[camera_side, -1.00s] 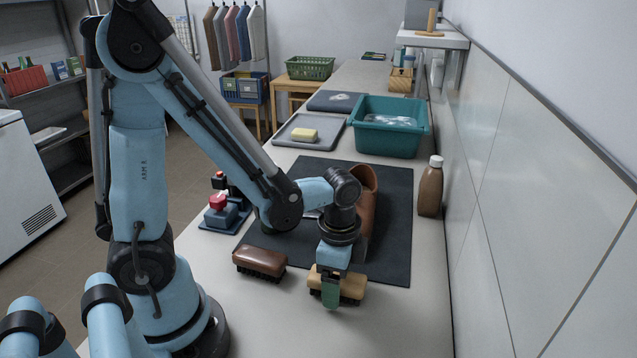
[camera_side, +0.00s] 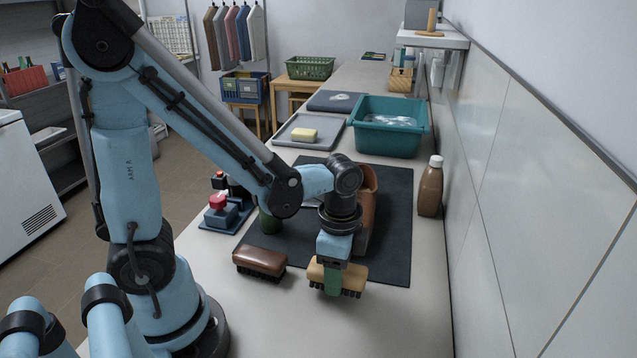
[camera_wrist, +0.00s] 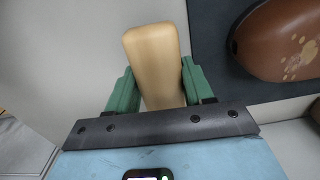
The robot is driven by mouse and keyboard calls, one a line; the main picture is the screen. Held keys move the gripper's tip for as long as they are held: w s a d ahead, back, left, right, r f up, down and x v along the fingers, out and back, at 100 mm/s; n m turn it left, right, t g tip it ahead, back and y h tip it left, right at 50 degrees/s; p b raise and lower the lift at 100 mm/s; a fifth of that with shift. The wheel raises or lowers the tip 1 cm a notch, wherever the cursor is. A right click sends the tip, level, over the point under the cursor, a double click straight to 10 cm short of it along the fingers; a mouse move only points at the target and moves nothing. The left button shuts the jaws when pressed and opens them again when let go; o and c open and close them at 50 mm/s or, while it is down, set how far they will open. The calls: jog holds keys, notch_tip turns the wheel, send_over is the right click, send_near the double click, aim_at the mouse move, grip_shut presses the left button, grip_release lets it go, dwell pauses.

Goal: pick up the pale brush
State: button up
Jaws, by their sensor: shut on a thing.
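The pale brush (camera_side: 350,277) has a tan wooden back and dark bristles below. My gripper (camera_side: 333,278) is shut on it, with one green finger across its near side in the side view. The brush appears raised slightly above the counter near the front edge of the dark mat. In the wrist view the tan back of the brush (camera_wrist: 157,65) stands between the two green fingers (camera_wrist: 157,88), one on each side. A dark brown brush (camera_side: 260,262) sits on the counter to the left, apart from my gripper.
A brown shoe (camera_side: 369,190) stands on the dark mat (camera_side: 397,235) just behind my gripper; it also shows in the wrist view (camera_wrist: 282,40). A brown bottle (camera_side: 430,190) stands to the right by the wall. A teal basin (camera_side: 388,140) and a grey tray (camera_side: 287,133) are farther back.

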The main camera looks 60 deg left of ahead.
jog(key=r, duration=0.1)
jog(key=d+r, duration=0.1)
jog(key=shift+s+r, duration=0.3)
jog(key=shift+s, duration=0.05)
jog(key=s+d+r, duration=0.6)
jog(key=d, duration=0.2)
jog(key=shift+s+d+r, duration=0.15)
jog(key=shift+d, duration=0.05)
jog(key=o, duration=0.5)
jog(key=c, duration=0.4)
